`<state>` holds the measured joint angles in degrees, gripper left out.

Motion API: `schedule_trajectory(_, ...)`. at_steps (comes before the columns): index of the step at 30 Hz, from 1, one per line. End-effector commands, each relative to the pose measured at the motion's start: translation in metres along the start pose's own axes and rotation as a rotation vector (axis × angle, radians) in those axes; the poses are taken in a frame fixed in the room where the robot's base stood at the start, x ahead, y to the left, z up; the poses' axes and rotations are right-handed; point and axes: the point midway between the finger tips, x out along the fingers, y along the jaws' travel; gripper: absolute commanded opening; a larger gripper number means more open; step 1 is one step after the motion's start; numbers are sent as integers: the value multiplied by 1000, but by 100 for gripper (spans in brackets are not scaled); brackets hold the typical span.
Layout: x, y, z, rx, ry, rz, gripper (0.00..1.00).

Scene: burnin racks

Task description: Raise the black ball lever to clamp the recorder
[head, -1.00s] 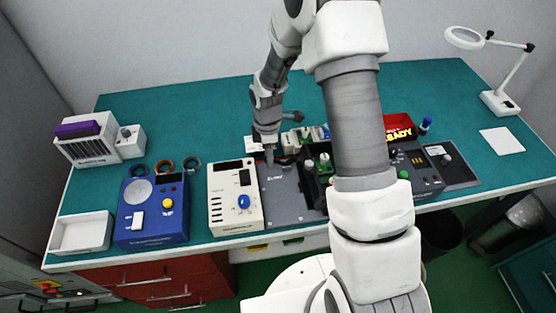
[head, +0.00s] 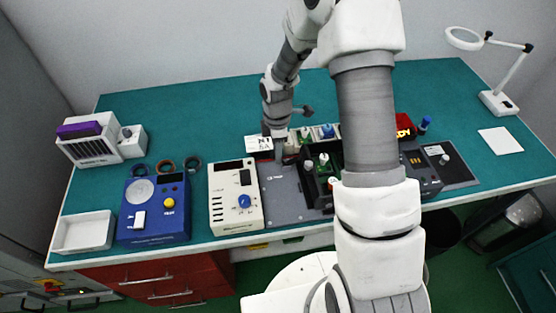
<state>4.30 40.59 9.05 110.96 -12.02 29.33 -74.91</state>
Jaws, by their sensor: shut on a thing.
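My gripper (head: 278,160) points down at the back edge of the grey plate (head: 288,207), between the cream control box and a black rack. Its fingers are closed, and the black ball lever is hidden at the fingertips. I cannot make out the lever's angle at this size.
The cream box (head: 222,205) with a blue knob stands close left of the plate. A black rack (head: 311,188) with capped items stands close right. A blue box (head: 150,228) and a white tray (head: 62,240) are farther left.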

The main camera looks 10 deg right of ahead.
Motion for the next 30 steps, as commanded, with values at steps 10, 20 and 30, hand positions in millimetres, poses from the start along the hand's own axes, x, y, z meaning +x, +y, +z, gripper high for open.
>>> schedule_trajectory(10, -3, 0, 13, 4, -5, 0, 0)
schedule_trajectory(20, -5, 0, 20, 3, -2, 0, 0)
schedule_trajectory(30, -5, 0, 27, 1, -1, 0, 0)
